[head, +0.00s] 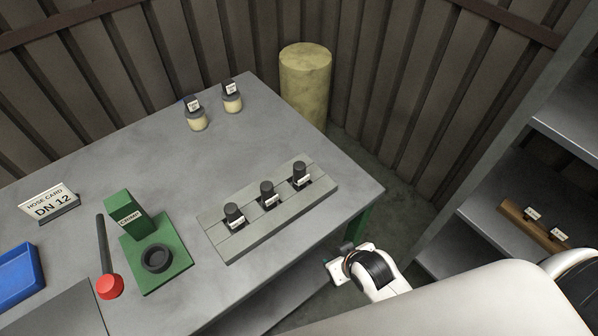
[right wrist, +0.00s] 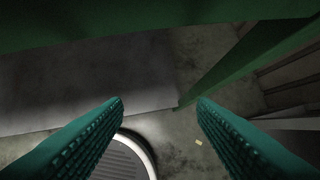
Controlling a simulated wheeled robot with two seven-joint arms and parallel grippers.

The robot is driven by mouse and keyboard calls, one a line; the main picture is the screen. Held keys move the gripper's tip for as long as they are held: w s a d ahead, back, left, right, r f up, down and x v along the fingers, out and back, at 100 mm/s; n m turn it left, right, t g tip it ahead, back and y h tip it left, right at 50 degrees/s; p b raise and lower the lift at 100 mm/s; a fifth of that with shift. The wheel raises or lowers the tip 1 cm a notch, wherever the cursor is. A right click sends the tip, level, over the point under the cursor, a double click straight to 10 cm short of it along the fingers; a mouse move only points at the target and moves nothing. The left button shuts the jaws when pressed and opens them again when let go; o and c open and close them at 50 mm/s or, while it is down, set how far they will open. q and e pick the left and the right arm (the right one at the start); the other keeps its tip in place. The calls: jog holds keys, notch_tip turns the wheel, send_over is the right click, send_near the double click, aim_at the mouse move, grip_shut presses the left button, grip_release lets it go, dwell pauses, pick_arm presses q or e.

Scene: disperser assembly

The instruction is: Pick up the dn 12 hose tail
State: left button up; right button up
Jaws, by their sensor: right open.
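Three dark fittings with small white labels stand upright in a grey rack on the table: a left one (head: 233,215), a middle one (head: 267,193) and a right one (head: 300,173). The labels are too small to read, so I cannot tell which is the DN 12 hose tail. My right gripper (head: 340,263) is beside the table's right front edge, apart from the rack. In the right wrist view its teal fingers (right wrist: 160,102) are spread wide with nothing between them. My left gripper is not in view.
A card (head: 50,203) reads "HOSE CARD DN 12". A green crimp device (head: 158,250) with a red-knobbed lever and a blue bin (head: 18,272) stand left. Two pale jars (head: 197,121) are at the back. A green table part (right wrist: 235,65) is close to the right gripper.

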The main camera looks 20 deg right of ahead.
notch_tip(320, 180, up, 10)
jog(key=t, duration=0.1)
jog(key=t+y, duration=0.2)
jog(key=t, duration=0.4)
send_near(302, 178)
jog(key=shift+w+f+p, duration=0.4)
jog(key=shift+f+p, duration=0.05)
jog(key=shift+f, duration=0.15)
jog(key=shift+w+a+r, duration=0.15)
jog(key=shift+w, duration=0.15)
jog(key=p+x, duration=0.1)
jog(key=x, duration=0.5)
jog(key=shift+w, duration=0.35)
jog(key=shift+p+x, duration=0.6)
jog(key=shift+x, duration=2)
jog(key=shift+r, duration=0.2)
grip_shut()
